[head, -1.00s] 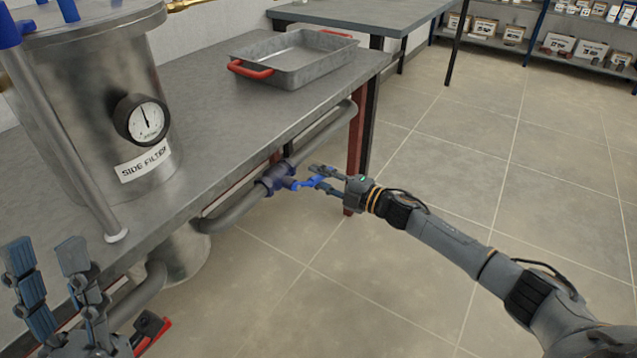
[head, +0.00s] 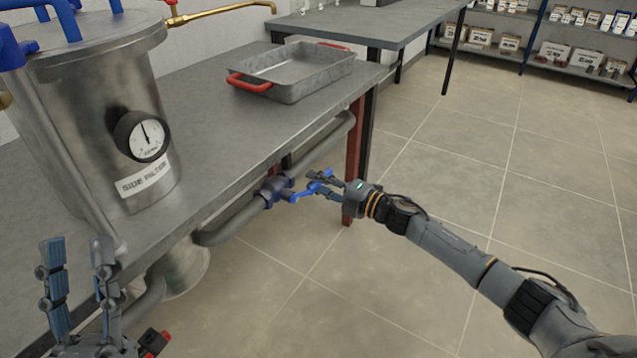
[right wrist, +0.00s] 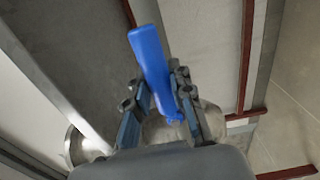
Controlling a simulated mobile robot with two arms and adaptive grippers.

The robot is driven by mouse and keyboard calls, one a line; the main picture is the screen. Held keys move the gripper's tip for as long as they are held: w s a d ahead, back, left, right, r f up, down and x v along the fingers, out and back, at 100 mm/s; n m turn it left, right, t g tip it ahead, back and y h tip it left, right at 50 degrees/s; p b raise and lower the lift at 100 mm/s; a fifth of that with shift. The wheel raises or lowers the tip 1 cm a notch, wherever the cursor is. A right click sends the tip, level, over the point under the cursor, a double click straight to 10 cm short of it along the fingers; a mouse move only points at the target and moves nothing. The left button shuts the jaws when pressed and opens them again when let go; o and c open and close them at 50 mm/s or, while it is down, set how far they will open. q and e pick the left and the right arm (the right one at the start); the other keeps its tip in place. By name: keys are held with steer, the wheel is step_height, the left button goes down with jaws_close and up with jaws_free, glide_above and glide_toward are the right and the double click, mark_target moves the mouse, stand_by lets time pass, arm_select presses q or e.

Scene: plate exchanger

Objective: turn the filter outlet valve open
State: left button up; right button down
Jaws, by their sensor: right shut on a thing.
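The outlet valve (head: 273,191) is a dark blue body on the grey pipe running along the bench's front edge. Its bright blue handle (head: 305,193) sticks out from the pipe toward the right. My right gripper (head: 317,184) is shut on this handle. In the right wrist view the blue handle (right wrist: 151,62) passes between the two fingers and reaches beyond them. My left gripper (head: 77,248) is open and empty at the lower left, its fingers pointing up, in front of the bench. The side filter (head: 95,110) is a steel vessel with a gauge and a "SIDE FILTER" label.
A metal tray (head: 290,88) with red handles sits on the bench (head: 205,110). The grey pipe (head: 235,220) runs under the bench edge. A red and black part (head: 153,342) shows beside my left gripper. The floor to the right is clear.

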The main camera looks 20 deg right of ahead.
steer(key=c, duration=1.1)
jaws_free()
steer(key=shift+r, duration=0.1)
steer(key=shift+c, duration=0.2)
steer(key=v, duration=1.2)
steer(key=shift+d, duration=0.1)
